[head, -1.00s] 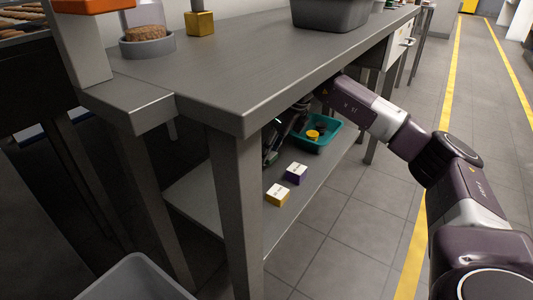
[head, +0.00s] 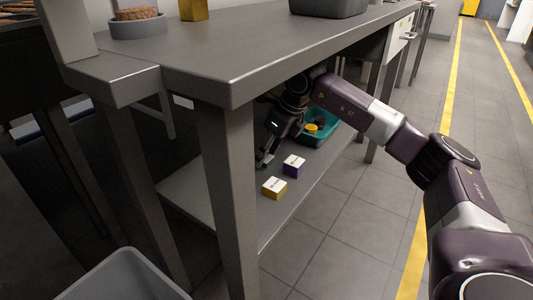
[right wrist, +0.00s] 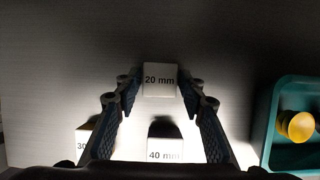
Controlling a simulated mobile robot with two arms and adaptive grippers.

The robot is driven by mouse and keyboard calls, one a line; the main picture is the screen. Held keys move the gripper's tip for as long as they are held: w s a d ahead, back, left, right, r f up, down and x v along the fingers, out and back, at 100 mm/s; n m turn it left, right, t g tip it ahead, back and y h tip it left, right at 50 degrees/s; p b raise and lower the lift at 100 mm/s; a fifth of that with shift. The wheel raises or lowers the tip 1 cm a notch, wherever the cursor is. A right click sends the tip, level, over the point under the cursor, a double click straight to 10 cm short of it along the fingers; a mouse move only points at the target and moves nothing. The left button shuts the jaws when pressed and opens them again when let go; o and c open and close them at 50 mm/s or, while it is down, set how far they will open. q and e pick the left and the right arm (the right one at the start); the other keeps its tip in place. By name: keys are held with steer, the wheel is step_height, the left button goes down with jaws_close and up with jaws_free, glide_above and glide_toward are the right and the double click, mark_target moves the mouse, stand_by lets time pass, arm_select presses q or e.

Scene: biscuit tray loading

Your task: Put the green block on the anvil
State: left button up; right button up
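The green block (head: 261,164) shows only as a small patch of green on the lower shelf, mostly hidden by my right gripper (head: 268,152). In the right wrist view, a block with a white top marked "20 mm" (right wrist: 160,80) lies between the fingertips of that gripper (right wrist: 160,90). It appears to be the green block; its green sides do not show there. The fingers stand apart on either side of it, very near its sides. I cannot make out a thing that is surely the anvil. My left gripper is out of view.
A purple block (head: 293,167) and a yellow block (head: 274,188) sit close by on the shelf (head: 195,190). A teal tray (head: 325,137) with round pieces stands behind. The tabletop (head: 240,45) and its leg (head: 226,190) overhang and flank my right arm.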

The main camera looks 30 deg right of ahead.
steer(key=shift+o, duration=1)
